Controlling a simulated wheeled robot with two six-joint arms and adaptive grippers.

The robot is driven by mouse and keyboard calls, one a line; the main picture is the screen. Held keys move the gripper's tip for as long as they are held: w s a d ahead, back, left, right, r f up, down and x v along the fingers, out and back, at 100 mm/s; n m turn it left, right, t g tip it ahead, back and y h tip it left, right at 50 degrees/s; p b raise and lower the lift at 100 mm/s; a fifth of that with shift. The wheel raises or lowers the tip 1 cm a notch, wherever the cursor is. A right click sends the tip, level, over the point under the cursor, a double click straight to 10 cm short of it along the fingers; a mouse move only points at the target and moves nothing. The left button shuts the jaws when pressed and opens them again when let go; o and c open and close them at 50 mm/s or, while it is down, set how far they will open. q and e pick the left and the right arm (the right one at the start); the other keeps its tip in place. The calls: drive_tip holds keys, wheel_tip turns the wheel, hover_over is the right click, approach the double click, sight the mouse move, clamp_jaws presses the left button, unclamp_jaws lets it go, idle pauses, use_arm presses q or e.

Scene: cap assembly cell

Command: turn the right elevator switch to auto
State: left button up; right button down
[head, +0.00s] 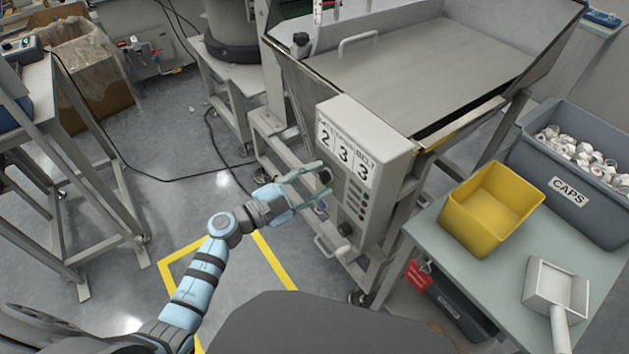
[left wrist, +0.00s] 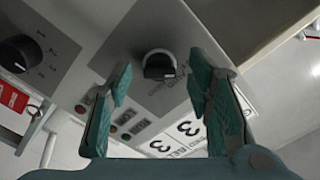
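A light grey control box (head: 377,150) stands on the front of the hopper frame, with a label reading 2, 3, 3. A black selector switch (left wrist: 160,66) sits on its dark panel in the left wrist view; the lettering beside it is too small to read. My left gripper (head: 318,188) is at the box face. Its teal fingers (left wrist: 160,95) are open on either side of the switch, with visible gaps, not closed on it. A second black knob (left wrist: 20,53) with a numbered scale is at the left; it shows lower on the box in the head view (head: 345,229). My right gripper is not in view.
Small coloured buttons or lamps (left wrist: 125,117) lie beside the switch. A red tag (head: 418,277) hangs below the table (head: 440,237). A yellow bin (head: 490,207), a grey scoop (head: 554,285) and a CAPS crate (head: 568,192) are on the right.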

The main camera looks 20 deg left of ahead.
use_arm(q)
clamp_jaws()
drive_tip(key=shift+m, duration=4.4)
